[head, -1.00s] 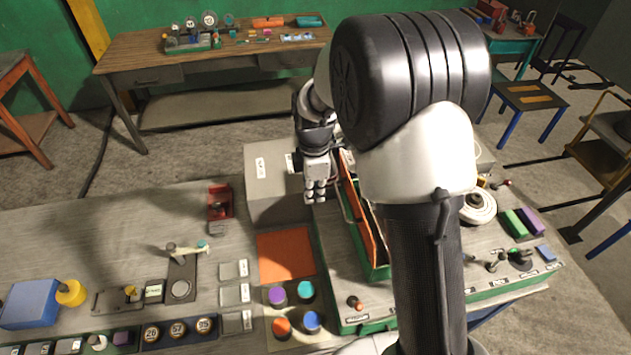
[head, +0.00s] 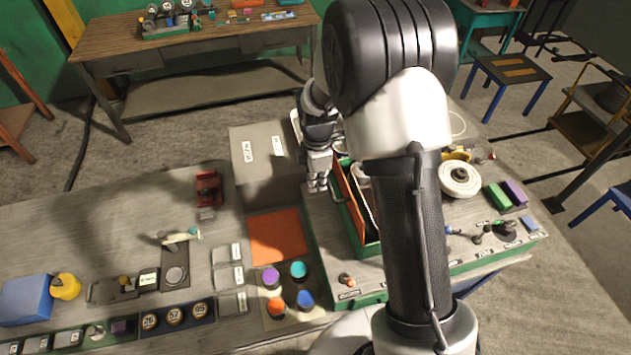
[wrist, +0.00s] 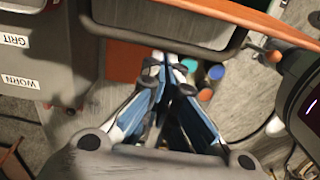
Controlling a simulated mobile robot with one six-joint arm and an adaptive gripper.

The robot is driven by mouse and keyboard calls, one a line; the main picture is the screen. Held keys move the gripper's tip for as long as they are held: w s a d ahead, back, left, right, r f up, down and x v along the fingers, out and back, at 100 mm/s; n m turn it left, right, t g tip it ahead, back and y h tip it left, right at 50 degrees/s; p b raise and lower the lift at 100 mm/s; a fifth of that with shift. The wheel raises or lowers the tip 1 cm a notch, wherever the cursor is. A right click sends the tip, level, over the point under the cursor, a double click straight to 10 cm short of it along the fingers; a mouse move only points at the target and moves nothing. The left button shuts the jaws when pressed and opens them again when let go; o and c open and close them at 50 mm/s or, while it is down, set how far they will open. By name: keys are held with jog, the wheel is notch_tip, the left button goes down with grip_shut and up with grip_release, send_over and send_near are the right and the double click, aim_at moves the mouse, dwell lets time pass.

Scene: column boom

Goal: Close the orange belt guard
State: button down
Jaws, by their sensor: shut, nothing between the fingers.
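The orange belt guard (head: 349,201) stands raised along the left side of a green-edged housing (head: 369,247) in the head view. The housing's inside is partly exposed, and my arm hides its right part. A dark looped handle (wrist: 228,48) crosses the top of the wrist view, with an orange strip (wrist: 222,11) beyond it. My gripper (head: 317,187) is shut and empty, just left of the guard, fingers pointing down. In the wrist view my fingertips (wrist: 168,62) are close below the handle bar. I cannot tell whether they touch it.
A grey box (head: 262,158) with labels stands left of my gripper. An orange square (head: 278,236) and several coloured knobs (head: 299,269) lie in front. A round white wheel (head: 460,178) and green and purple blocks (head: 497,196) sit to the right.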

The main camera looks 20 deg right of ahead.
jog(key=shift+d+r, duration=0.1)
jog(key=shift+d+r+y, duration=0.2)
jog(key=shift+d+y, duration=0.1)
jog(key=shift+y, duration=0.1)
